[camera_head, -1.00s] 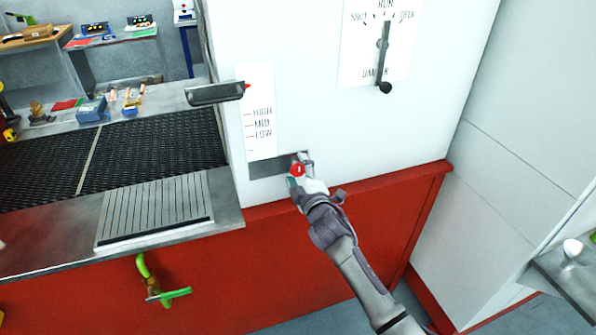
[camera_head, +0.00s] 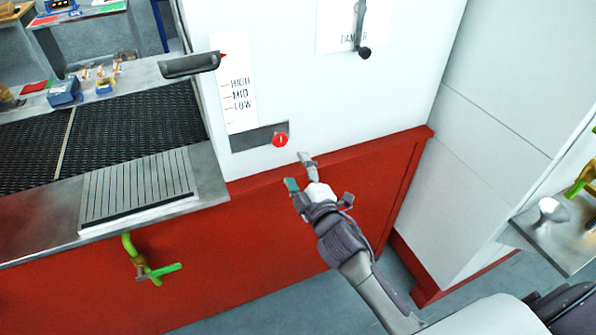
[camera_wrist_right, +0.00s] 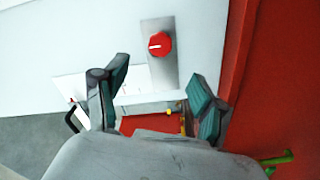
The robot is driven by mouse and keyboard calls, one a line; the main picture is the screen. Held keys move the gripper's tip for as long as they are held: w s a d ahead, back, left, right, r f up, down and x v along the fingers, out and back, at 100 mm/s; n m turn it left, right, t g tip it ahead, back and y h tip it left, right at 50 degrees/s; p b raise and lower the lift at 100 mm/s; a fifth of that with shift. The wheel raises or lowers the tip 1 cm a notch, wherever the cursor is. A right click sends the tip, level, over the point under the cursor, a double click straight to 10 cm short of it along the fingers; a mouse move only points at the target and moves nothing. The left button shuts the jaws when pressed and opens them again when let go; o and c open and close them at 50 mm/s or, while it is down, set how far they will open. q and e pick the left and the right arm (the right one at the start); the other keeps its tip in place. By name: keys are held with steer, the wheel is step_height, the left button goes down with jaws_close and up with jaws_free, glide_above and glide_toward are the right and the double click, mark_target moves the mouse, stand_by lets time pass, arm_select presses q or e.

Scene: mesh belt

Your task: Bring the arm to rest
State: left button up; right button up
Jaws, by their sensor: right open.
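My right arm (camera_head: 375,291) comes in from the lower right of the head view. Its gripper (camera_head: 299,172) is open and empty, in front of the red ledge and a little below the red knob (camera_head: 280,140). The knob, with a white line on it, sits on a grey plate on the white cabinet. In the right wrist view the open fingers (camera_wrist_right: 158,97) stand apart with nothing between them touching. The red knob (camera_wrist_right: 159,44) shows beyond them, clear of both fingers. My left gripper is not in view.
The white cabinet (camera_head: 300,75) carries a HIGH/MID/LOW scale (camera_head: 238,95), a dark handle (camera_head: 190,65) and a lever (camera_head: 362,30). A green-handled valve (camera_head: 148,265) sticks out of the red front. A metal shelf (camera_head: 560,235) stands at the right. Floor shows below.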

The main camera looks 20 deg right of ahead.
stand_by(0.4)
steer(key=s+d+f+m+g+b, duration=0.15)
steer(key=s+f+g, duration=0.35)
steer(key=f, duration=1.3)
steer(key=s+f+m+g, duration=0.3)
steer(key=s+f, duration=0.4)
steer(key=f, duration=1.1)
steer(key=s+d+f+m+g+b, duration=0.1)
steer(key=s+f+m+g, duration=0.35)
steer(key=s+f, duration=1.35)
steer(key=s+f+m+g, duration=0.1)
steer(key=s+f+g, duration=0.1)
steer(key=s, duration=0.7)
steer(key=s+f+m+g+b, duration=0.1)
steer(key=s+f+g, duration=0.1)
steer(key=s, duration=0.7)
steer(key=shift+s+d+f+h, duration=0.3)
steer(key=shift+d+f, duration=0.15)
steer(key=shift+f, duration=0.1)
